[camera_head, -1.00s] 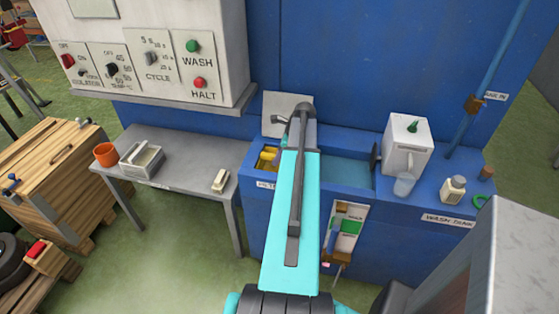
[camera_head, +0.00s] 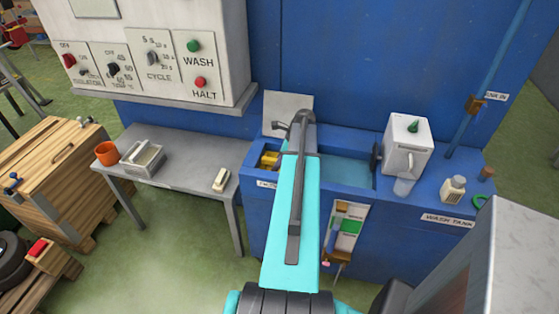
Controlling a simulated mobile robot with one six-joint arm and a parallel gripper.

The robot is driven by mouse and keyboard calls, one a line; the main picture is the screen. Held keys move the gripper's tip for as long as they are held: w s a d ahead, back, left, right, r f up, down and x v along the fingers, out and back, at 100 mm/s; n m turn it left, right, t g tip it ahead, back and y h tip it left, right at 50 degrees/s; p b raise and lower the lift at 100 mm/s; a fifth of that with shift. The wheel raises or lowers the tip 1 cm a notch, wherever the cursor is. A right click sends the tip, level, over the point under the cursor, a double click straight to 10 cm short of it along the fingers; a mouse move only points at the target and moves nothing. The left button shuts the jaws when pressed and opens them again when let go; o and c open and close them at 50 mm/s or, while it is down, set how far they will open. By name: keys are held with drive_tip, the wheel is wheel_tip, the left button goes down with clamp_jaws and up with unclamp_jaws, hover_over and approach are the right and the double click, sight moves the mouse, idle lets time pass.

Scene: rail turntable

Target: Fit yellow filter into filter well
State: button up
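A yellow piece (camera_head: 269,159), which looks like the yellow filter, shows in a small recess at the left end of the blue tank. The recess, apparently the filter well (camera_head: 252,158), has a label on its front that is mostly covered. My turquoise and grey arm reaches up over the tank just right of the recess and hides part of it. I cannot tell whether the piece is seated.
The wash tank (camera_head: 345,172) lies right of my arm, with a white box (camera_head: 407,146), a clear cup (camera_head: 404,187) and a bottle (camera_head: 453,189) beyond. A grey table (camera_head: 190,170) at left holds an orange pot (camera_head: 107,153), a tray (camera_head: 142,160) and a small block (camera_head: 221,180).

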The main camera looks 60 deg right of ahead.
drive_tip(key=shift+r, duration=0.2)
drive_tip(key=b+v, duration=0.2)
drive_tip(key=v, duration=1)
drive_tip(key=shift+b, duration=0.3)
idle(0.7)
